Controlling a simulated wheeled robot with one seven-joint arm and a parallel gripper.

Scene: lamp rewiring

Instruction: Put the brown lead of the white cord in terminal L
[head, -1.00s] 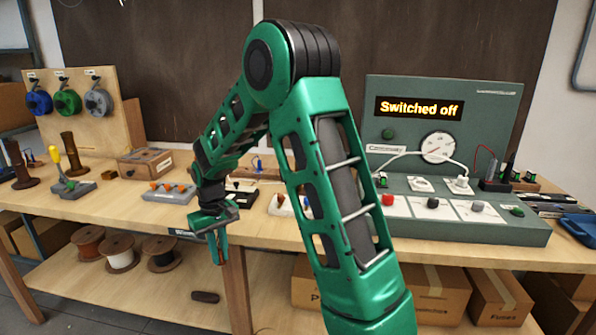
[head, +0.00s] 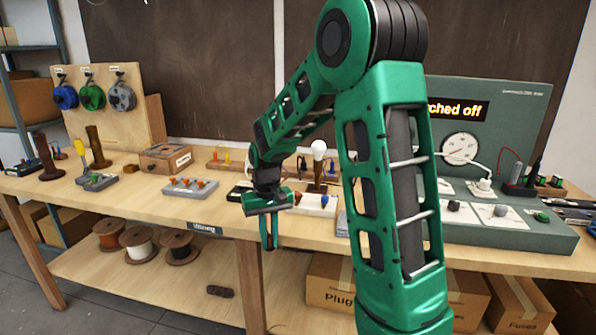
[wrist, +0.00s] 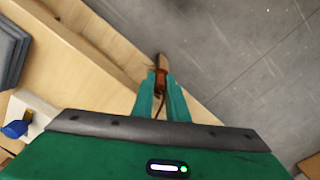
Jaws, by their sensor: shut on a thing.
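My gripper (head: 268,240) points down just in front of the bench's front edge, left of a white block (head: 318,206) with a blue knob (head: 324,200). In the wrist view its fingers (wrist: 161,86) are shut on a small brown piece (wrist: 160,78), apparently the brown lead; a thin dark strand curves back from it. The white block's blue knob also shows at the left of the wrist view (wrist: 14,129). I cannot read any terminal L marking, and the white cord's path to the gripper is not visible.
A bulb on a dark stand (head: 319,152) stands behind the white block. The test panel (head: 545,235) is at the right, partly behind my arm. A lower shelf (head: 160,286) holds several spools and a dark brown object (head: 219,291). The bench front between the blocks is clear.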

